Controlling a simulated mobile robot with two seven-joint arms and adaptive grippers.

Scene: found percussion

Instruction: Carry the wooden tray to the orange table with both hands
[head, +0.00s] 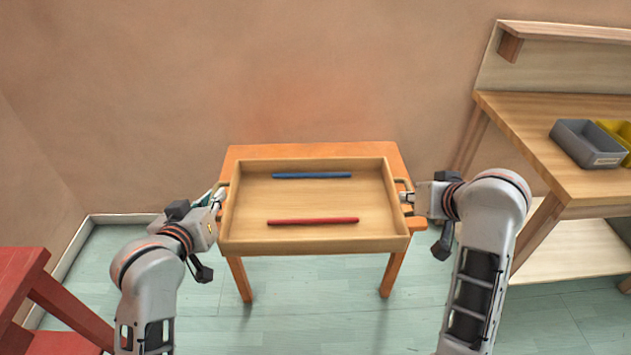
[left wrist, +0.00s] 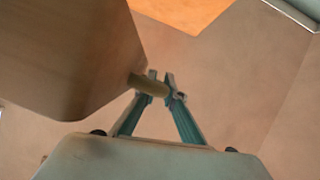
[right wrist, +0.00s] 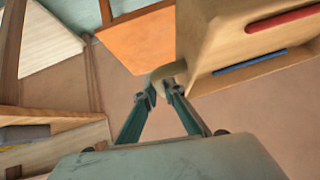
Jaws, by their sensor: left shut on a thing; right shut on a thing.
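The wooden tray (head: 313,243) is over the orange table (head: 235,152) in the head view. A blue stick (head: 312,175) and a red stick (head: 313,221) lie in it. My left gripper (head: 219,198) is shut on the tray's left handle (left wrist: 150,86), which shows in the left wrist view. My right gripper (head: 408,197) is shut on the tray's right handle (right wrist: 168,72), which shows in the right wrist view. The tray looks about level. It covers most of the tabletop, and I cannot tell whether it touches it.
A wooden workbench (head: 520,125) with a grey bin (head: 585,145) and a yellow bin (head: 618,133) stands at the right. A red piece of furniture (head: 22,270) is at the lower left. The wall is close behind the orange table.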

